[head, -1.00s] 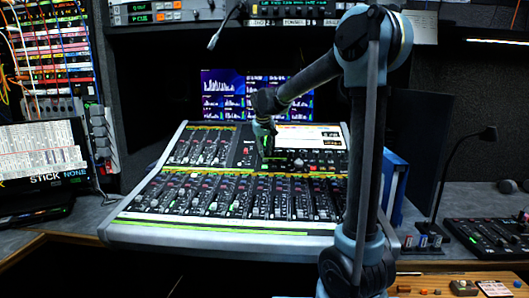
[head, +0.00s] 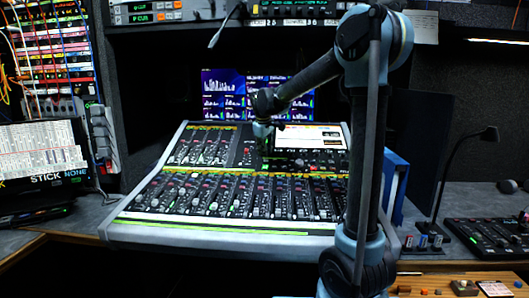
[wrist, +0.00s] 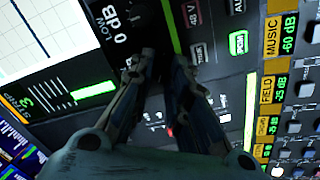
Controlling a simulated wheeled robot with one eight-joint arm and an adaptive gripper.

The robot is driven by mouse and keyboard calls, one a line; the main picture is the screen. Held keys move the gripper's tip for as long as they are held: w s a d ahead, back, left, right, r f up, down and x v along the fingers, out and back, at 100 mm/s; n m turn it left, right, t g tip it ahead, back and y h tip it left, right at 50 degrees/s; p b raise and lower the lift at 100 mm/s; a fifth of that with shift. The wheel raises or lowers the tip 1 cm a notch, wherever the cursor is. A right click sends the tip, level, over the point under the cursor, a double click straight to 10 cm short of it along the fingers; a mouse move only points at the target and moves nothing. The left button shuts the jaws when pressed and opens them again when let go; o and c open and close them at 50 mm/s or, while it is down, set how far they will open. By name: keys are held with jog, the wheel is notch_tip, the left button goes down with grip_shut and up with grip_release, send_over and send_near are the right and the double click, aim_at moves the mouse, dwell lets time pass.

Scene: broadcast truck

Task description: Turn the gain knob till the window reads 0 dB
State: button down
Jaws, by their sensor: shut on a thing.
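My gripper (head: 267,150) points down at the upper middle of the mixing console (head: 215,231). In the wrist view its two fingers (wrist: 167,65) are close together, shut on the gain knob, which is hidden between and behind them. A dark window (wrist: 116,22) just left of the fingertips shows white "0 dB" with "LOW" beside it. In the head view the window is too small to read.
Beside the fingers are a lit green button (wrist: 238,43) and a "48 V" button (wrist: 192,14). Channel windows labelled MUSIC (wrist: 271,37) and FIELD (wrist: 266,90) lie right. A screen (head: 240,92) stands behind the console, and a gooseneck microphone (head: 489,133) at right.

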dwell(0.4)
jog(key=c, duration=1.5)
grip_release()
jog(key=shift+c, duration=0.2)
jog(key=v, duration=0.8)
